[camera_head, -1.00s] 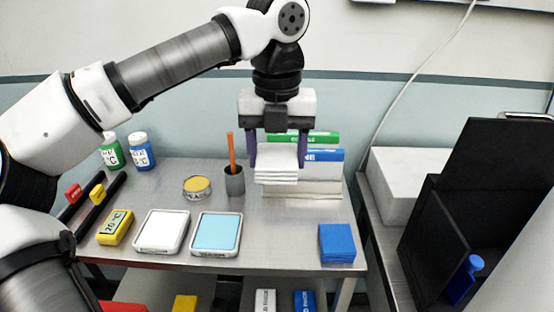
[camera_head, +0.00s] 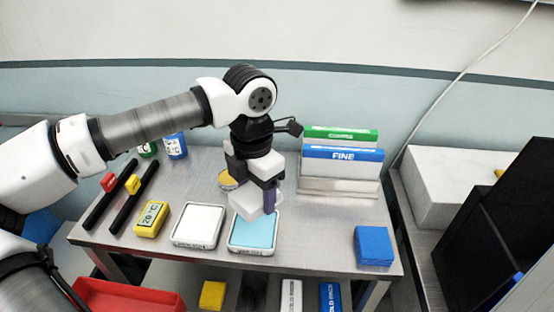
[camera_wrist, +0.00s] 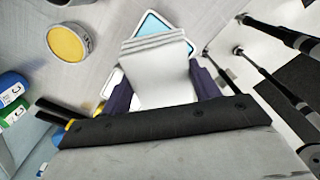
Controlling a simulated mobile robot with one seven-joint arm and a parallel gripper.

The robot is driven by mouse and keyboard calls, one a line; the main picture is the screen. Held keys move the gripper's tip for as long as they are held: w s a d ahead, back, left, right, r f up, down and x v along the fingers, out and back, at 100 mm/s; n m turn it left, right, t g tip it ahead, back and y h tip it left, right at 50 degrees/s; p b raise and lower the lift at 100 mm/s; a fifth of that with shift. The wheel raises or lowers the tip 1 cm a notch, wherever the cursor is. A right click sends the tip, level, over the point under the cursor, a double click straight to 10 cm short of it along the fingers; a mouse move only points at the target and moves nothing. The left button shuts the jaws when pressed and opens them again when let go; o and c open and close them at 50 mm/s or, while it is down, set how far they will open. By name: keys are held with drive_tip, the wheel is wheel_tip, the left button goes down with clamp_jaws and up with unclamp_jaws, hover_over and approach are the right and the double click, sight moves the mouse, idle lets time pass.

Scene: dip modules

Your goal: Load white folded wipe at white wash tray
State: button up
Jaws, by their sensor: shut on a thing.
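My gripper (camera_head: 262,198) is shut on the white folded wipe (camera_head: 245,204) and holds it above the table, over the back part of the blue-filled tray. In the wrist view the layered wipe (camera_wrist: 160,75) sits between the purple fingers (camera_wrist: 162,88). The white wash tray (camera_head: 198,226) lies flat on the table, just left of the blue-filled tray (camera_head: 254,232). Its white surface looks empty. The wipe hides part of the blue-filled tray in both views.
A yellow timer (camera_head: 151,219) and black rails (camera_head: 135,197) are left of the white tray. A round yellow dish (camera_wrist: 68,42) is near the gripper. Green and blue FINE boxes (camera_head: 343,154) stand at the back right. A blue block (camera_head: 373,246) sits at the front right.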

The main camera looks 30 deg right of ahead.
sight(254, 228)
drive_tip(key=shift+w+a+f+m, duration=0.2)
drive_tip(key=shift+a+f+m, duration=0.25)
drive_tip(key=shift+f, duration=0.1)
drive_tip(key=shift+f+b, duration=1.55)
drive_tip(key=shift+f, duration=1.4)
drive_tip(key=shift+s+f+b, duration=0.1)
drive_tip(key=shift+f+b, duration=0.5)
drive_tip(key=shift+b, duration=0.35)
idle(0.3)
drive_tip(key=shift+r+p, duration=1.75)
drive_tip(key=shift+r, duration=1.85)
